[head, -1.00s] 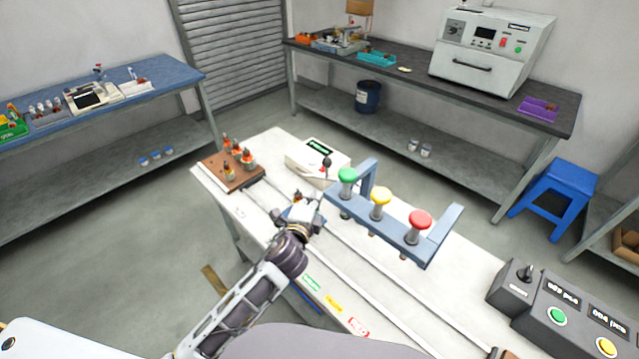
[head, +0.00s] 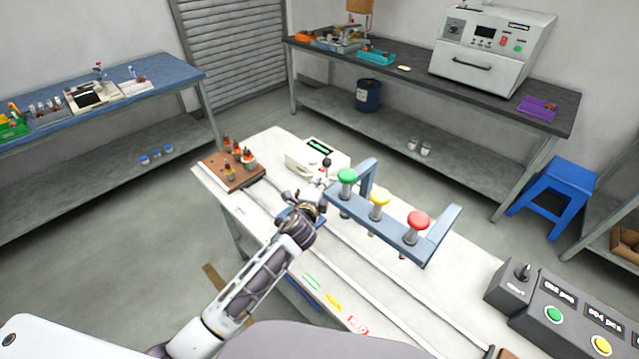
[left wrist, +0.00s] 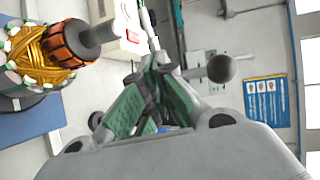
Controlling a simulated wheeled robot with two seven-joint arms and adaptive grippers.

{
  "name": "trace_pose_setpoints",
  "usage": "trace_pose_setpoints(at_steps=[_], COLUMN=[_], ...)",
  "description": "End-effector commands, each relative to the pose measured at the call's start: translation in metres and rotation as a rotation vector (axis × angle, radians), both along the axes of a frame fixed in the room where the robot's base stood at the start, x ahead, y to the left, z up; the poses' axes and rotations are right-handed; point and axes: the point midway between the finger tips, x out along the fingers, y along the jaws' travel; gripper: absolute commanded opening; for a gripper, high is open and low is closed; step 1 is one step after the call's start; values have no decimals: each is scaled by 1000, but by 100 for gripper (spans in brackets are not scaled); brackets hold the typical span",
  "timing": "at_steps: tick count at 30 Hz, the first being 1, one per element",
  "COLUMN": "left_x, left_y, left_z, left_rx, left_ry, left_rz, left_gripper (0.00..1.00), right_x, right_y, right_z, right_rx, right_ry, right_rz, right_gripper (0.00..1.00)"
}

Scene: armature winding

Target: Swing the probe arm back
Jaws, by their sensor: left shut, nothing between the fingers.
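The tester is a white box (head: 298,160) with a green display, on the far part of the white table. A dark ball knob (head: 326,163), seemingly of the probe arm, stands at the box's near right corner. In the left wrist view a dark ball knob (left wrist: 221,68) on a short grey rod is just right of the fingertips. My left gripper (head: 314,192) is shut and empty, near the knob; its green-padded fingers (left wrist: 158,64) meet at the tips. A copper-wound armature (left wrist: 42,50) is left of them. Contact with the probe arm is unclear. My right gripper is not in view.
A blue rack (head: 445,240) with green, yellow and red buttons stands close right of my left gripper. A brown block (head: 220,177) with several armatures is at the table's left end. A control box (head: 575,305) is at lower right. Rails run along the table.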

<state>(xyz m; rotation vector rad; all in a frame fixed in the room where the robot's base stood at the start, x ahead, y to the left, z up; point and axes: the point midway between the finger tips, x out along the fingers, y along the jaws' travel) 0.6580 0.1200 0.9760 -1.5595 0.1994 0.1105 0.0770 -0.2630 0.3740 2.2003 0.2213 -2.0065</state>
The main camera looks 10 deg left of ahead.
Motion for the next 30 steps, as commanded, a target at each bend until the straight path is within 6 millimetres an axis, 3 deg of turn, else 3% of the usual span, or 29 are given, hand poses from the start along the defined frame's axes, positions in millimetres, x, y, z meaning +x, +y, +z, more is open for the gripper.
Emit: trace_pose_setpoints(at_steps=[30], left_x=[14], left_y=[3], left_z=[1], left_rx=[1], left_ry=[-1], left_rz=[0], left_gripper=[0], right_x=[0], right_y=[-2], right_z=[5], right_rx=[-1], right_ry=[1], right_rz=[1], right_gripper=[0])
